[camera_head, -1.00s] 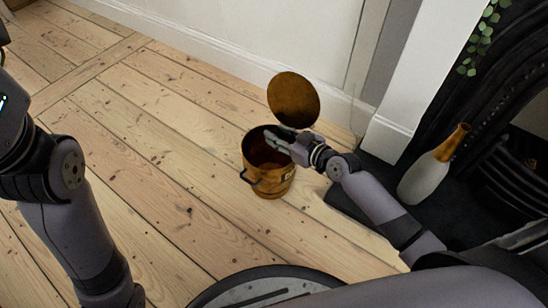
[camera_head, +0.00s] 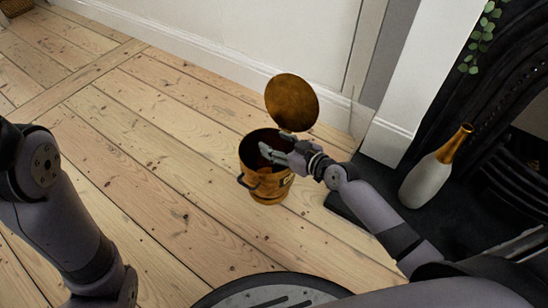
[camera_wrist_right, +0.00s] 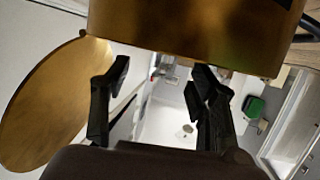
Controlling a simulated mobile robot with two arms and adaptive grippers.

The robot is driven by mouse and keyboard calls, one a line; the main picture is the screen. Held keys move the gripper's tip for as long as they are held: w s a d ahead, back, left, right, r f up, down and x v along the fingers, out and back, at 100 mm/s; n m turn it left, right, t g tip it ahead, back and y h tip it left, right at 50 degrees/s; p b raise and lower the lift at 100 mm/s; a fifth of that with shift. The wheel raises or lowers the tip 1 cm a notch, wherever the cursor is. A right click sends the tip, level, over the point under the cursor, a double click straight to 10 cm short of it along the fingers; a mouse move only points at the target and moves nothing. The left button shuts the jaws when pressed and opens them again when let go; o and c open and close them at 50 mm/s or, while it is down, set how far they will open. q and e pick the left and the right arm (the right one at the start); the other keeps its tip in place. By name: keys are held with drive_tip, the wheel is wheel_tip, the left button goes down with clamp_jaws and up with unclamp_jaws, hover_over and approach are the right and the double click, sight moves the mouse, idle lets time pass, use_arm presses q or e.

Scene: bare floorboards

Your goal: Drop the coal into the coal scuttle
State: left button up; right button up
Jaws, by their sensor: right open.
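The coal scuttle (camera_head: 266,188) is a round, brass-coloured bucket with a dark inside and a side handle. It stands upright on the floorboards, and its round lid (camera_head: 292,101) is raised at the back. My right gripper (camera_head: 268,154) is over the scuttle's mouth, reaching in from the right. In the right wrist view my right gripper (camera_wrist_right: 160,85) is open with nothing between its fingers. The scuttle's brass wall (camera_wrist_right: 190,35) fills the top there, and the lid (camera_wrist_right: 50,105) is at the left. I cannot make out any coal. My left gripper is out of view.
A white bottle-shaped vase (camera_head: 427,180) with a gold neck stands on the dark hearth (camera_head: 375,178) at the right, near my right arm. A white wall (camera_head: 260,45) runs behind the scuttle. The floorboards (camera_head: 160,150) left of the scuttle are clear.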

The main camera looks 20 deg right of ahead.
drive_tip(key=v, duration=1.2)
idle(0.3)
